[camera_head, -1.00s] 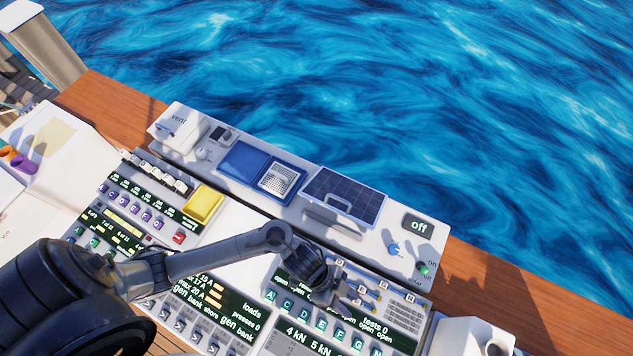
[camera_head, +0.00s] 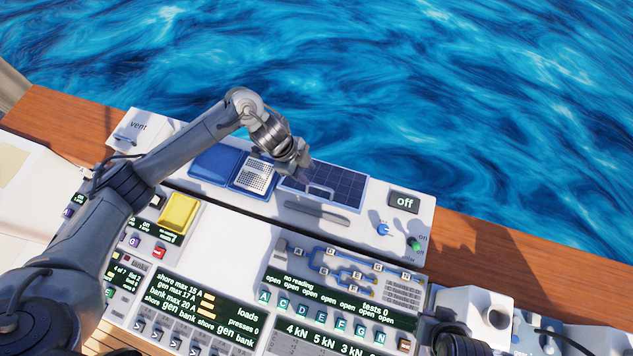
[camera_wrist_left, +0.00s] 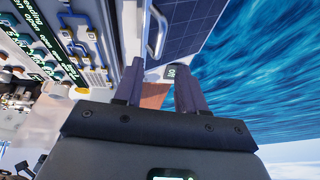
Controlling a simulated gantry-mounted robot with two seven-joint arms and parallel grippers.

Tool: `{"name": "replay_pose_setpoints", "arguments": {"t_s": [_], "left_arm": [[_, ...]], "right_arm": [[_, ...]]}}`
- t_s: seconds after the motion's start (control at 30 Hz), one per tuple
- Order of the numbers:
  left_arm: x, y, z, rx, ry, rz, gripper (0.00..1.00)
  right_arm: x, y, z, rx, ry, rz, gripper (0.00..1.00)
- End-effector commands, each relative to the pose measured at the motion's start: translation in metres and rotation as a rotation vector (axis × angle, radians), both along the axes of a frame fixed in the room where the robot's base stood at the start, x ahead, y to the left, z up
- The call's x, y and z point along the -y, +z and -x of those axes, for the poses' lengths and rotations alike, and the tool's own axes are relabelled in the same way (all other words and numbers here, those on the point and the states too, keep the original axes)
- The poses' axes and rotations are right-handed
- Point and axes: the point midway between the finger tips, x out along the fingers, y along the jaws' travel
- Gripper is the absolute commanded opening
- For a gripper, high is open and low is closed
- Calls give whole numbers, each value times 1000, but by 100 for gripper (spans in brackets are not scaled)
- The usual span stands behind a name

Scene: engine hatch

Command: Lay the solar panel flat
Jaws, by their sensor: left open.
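The solar panel (camera_head: 345,184) is a dark blue gridded plate with a pale frame and a light handle (camera_head: 320,191) on its near edge. It sits on the white console ledge; its exact tilt is hard to judge. My left gripper (camera_head: 303,168) is open and empty, over the panel's left end in the head view and hiding that corner. In the left wrist view, the panel (camera_wrist_left: 183,28) and its handle (camera_wrist_left: 154,38) show beyond the two parted fingers (camera_wrist_left: 158,88). No contact is clear. My right gripper is not in view.
Left of the panel are a blue lid (camera_head: 213,166) and a box with a white grille (camera_head: 254,175). Right of it are an "off" display (camera_head: 404,201), a blue knob (camera_head: 383,229) and a green knob (camera_head: 414,243). A grey slotted bar (camera_head: 317,213) lies in front. Open water is behind.

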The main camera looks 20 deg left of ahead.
Motion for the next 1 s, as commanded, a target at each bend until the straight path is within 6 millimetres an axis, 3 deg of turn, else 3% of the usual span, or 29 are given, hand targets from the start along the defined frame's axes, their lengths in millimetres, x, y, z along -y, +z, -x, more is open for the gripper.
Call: {"name": "replay_pose_setpoints", "arguments": {"t_s": [0.3,0.5,1.0], "left_arm": [[20,-48,-5,-4,2,1,40],[29,-69,-8,-3,1,1,40],[32,-79,-10,0,1,0,37]], "right_arm": [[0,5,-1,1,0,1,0],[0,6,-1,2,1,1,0],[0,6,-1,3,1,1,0]]}}
